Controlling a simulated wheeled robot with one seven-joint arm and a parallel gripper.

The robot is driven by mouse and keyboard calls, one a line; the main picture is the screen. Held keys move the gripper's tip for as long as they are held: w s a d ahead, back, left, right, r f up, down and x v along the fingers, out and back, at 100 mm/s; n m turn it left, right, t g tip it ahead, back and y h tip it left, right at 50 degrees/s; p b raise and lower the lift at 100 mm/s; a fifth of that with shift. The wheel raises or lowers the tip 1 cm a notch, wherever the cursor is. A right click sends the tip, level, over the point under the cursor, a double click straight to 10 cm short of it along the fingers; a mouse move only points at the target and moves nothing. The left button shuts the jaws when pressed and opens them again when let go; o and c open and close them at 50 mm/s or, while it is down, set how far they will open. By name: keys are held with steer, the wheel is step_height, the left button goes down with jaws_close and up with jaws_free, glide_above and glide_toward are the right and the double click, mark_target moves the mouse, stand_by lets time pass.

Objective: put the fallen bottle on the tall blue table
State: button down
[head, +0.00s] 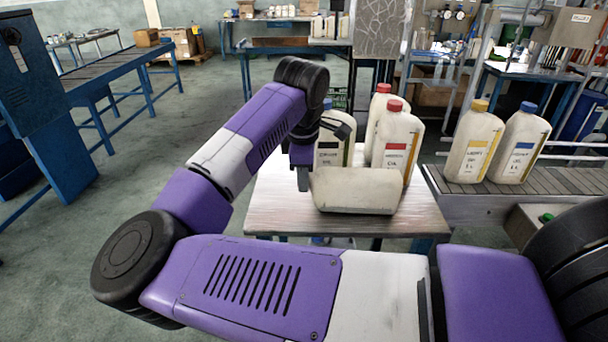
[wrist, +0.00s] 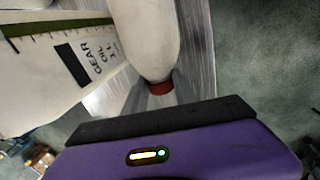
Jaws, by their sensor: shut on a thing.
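The fallen bottle (head: 357,190) is cream-coloured and lies on its side at the metal-topped table (head: 275,222). I cannot tell whether it touches the top. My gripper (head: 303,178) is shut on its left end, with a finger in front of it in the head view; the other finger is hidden. In the wrist view the bottle's pale body (wrist: 145,35) ends in a red cap (wrist: 160,87) close to my gripper. A blue-framed table (head: 290,42) stands at the back; I cannot tell whether it is the tall blue table.
Upright behind the fallen bottle are a gear oil bottle (head: 328,152) and two red-capped bottles (head: 398,143) (head: 380,98). A yellow-capped bottle (head: 474,145) and a blue-capped bottle (head: 520,143) stand on the right conveyor (head: 560,181). Floor (head: 60,240) is clear at left.

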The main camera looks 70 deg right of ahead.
steer(key=shift+f, duration=0.15)
steer(key=c, duration=1)
jaws_free()
steer(key=shift+r, duration=0.3)
steer(key=b+v, duration=0.1)
steer(key=v, duration=1)
steer(key=shift+s+a+r, duration=0.1)
steer(key=shift+r, duration=0.3)
